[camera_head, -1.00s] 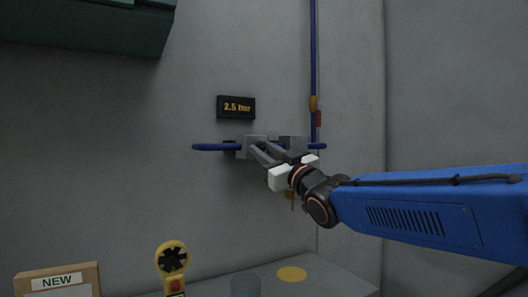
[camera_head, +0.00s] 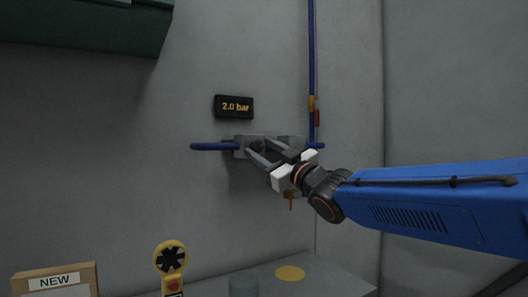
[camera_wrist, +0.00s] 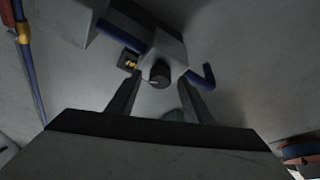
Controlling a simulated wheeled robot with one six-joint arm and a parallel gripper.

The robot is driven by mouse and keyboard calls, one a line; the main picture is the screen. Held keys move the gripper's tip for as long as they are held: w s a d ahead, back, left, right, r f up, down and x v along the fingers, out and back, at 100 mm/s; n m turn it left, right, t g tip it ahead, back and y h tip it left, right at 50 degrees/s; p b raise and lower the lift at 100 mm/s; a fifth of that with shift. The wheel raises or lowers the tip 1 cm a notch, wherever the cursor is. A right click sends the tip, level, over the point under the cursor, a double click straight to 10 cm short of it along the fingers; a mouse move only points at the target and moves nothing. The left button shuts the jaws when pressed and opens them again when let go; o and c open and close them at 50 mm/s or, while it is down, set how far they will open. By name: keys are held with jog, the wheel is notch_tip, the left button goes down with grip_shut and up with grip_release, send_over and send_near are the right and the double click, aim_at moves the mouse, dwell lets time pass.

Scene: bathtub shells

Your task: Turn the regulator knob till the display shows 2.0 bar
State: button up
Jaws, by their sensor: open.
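The display (camera_head: 235,107) on the wall reads 2.0 bar in orange digits; a small part of it also shows in the wrist view (camera_wrist: 128,61). The grey regulator block (camera_head: 240,153) sits below it on a blue pipe. The dark round regulator knob (camera_wrist: 159,75) shows in the wrist view, on the face of the block. My gripper (camera_head: 256,151) is at the regulator in the head view. In the wrist view my gripper (camera_wrist: 161,82) has its fingers apart, one on each side of the knob, with gaps between fingers and knob.
A blue vertical pipe (camera_head: 312,60) with a yellow fitting and a red tag (camera_head: 317,118) runs up the wall at right. Below are a yellow handheld device (camera_head: 170,256), a box marked NEW (camera_head: 53,280), a grey cylinder (camera_head: 243,284) and a yellow disc (camera_head: 290,273).

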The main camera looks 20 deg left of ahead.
jog(key=shift+d, duration=0.1)
jog(key=v, duration=1.7)
jog(key=shift+f, duration=0.15)
jog(key=shift+d, duration=0.1)
